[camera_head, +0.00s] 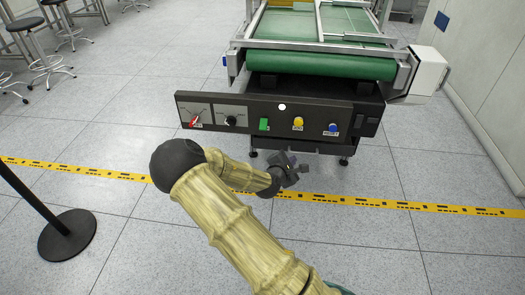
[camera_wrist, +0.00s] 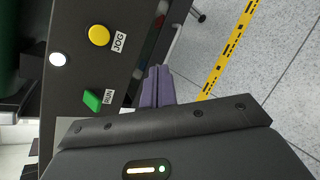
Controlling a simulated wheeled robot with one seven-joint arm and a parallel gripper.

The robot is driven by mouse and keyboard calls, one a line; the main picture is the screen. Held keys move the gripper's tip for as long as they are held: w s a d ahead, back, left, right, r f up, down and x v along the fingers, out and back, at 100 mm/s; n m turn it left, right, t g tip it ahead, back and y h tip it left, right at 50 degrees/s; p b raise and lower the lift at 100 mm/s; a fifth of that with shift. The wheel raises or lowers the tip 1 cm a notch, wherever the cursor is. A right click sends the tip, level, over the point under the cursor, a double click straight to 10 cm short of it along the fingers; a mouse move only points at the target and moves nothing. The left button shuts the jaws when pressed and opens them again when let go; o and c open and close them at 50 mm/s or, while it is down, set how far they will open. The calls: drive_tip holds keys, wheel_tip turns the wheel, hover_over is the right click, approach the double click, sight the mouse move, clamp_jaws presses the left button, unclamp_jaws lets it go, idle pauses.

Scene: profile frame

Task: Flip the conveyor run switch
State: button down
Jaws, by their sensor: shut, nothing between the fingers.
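The conveyor's dark control panel (camera_head: 205,99) carries a green rocker-like switch (camera_head: 264,124). In the wrist view the green switch (camera_wrist: 92,101) has a label reading RUN beside it and looks tilted; its exact position is hard to tell. My gripper (camera_head: 293,166) is below and in front of the panel, a little right of the green switch in the head view. In the wrist view its purple-grey fingers (camera_wrist: 157,82) are together and empty, apart from the switch, with the panel face to their left.
A yellow JOG button (camera_head: 298,122), blue button (camera_head: 333,128), black knob (camera_head: 231,120), red switch (camera_head: 194,121) and white light (camera_head: 282,106) share the panel. The green belt (camera_head: 320,65) lies behind. A post base (camera_head: 68,235) stands left. Floor in front is open.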

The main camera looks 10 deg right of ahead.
sight(264, 124)
drive_tip(key=w+a+f+n+t+y+b, duration=0.1)
drive_tip(key=w+a+f+n+t+b, duration=0.1)
drive_tip(key=w+a+n+t+b, duration=0.1)
drive_tip(key=w+a+f+n+t+y+b, duration=0.1)
drive_tip(key=a+n+t+b, duration=0.4)
drive_tip(key=n, duration=0.5)
drive_tip(key=shift+w+a+f+b, duration=0.85)
drive_tip(key=shift+w+a, duration=0.1)
drive_tip(key=shift+w, duration=0.3)
drive_tip(key=b+x, duration=0.4)
drive_tip(key=x, duration=0.6)
drive_tip(key=shift+f, duration=0.1)
drive_tip(key=shift+s+a+r+b, duration=0.1)
drive_tip(key=shift+s+r+b, duration=0.2)
drive_tip(key=shift+r, duration=0.35)
drive_tip(key=shift+s+a+r+b, duration=0.1)
drive_tip(key=shift+s+r+b, duration=0.15)
drive_tip(key=shift+r, duration=0.35)
drive_tip(key=shift+s+a+r+b, duration=0.1)
drive_tip(key=shift+s+r+b, duration=0.2)
drive_tip(key=shift+r, duration=0.35)
drive_tip(key=shift+s+a+r+p, duration=0.1)
drive_tip(key=shift+r+p, duration=0.15)
drive_tip(key=shift+p, duration=0.65)
drive_tip(key=shift+s+g+p, duration=0.1)
drive_tip(key=shift+g+p, duration=0.3)
drive_tip(key=shift+p, duration=0.3)
